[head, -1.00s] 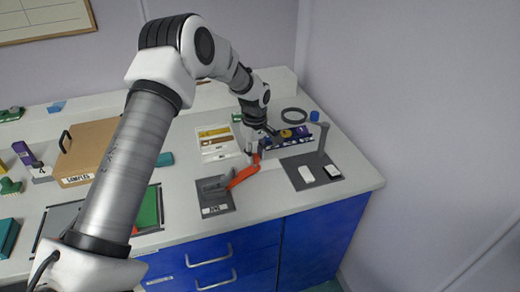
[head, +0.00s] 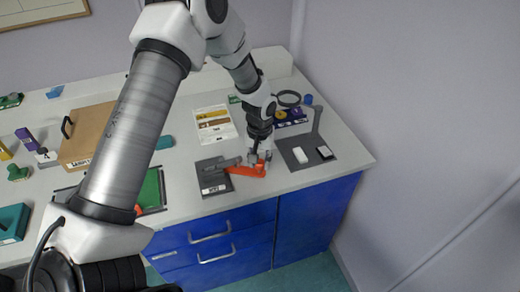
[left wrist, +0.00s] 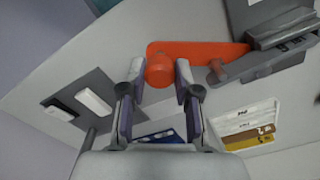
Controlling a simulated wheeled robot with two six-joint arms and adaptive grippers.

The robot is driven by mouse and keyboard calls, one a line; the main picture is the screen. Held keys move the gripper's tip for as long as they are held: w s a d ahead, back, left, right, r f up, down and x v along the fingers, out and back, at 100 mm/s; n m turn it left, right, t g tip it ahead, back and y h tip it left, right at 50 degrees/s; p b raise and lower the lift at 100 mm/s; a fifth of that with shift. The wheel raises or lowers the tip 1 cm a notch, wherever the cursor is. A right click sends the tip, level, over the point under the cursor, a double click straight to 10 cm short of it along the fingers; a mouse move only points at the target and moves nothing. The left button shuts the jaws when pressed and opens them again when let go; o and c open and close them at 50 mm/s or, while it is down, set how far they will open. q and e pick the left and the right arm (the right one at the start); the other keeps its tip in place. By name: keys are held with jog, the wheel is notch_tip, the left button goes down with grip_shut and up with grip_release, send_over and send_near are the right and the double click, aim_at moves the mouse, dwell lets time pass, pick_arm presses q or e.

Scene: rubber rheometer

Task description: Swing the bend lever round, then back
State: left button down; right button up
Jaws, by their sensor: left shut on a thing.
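The orange bend lever (head: 242,171) points right from its grey bend fixture (head: 212,182) near the bench's front edge. In the left wrist view the lever (left wrist: 205,50) ends in a round orange knob (left wrist: 159,70). The grey fixture (left wrist: 290,22) shows there at the upper right. My left gripper (head: 260,163) reaches down over the lever's free end. Its two fingers (left wrist: 160,76) are on either side of the knob, shut on it. My right gripper is not in view.
A dark grey mat (head: 292,164) with a white block (head: 299,154) and an upright post lies just right of the gripper. A card with coloured strips (head: 214,125) lies behind the fixture. A brown box (head: 87,135) stands at the left. Blue drawers (head: 215,245) are below.

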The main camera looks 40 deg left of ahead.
pick_arm(q)
jog(key=shift+s+d+f+m+p, duration=0.1)
jog(key=shift+s+d+m+p, duration=0.15)
jog(key=shift+s+m, duration=0.5)
jog(key=shift+s+d+m+p, duration=0.15)
jog(key=shift+s+m+p, duration=0.05)
jog(key=shift+s+m, duration=0.5)
jog(key=shift+s, duration=0.1)
jog(key=c, duration=0.8)
grip_release()
notch_tip(320, 180, up, 12)
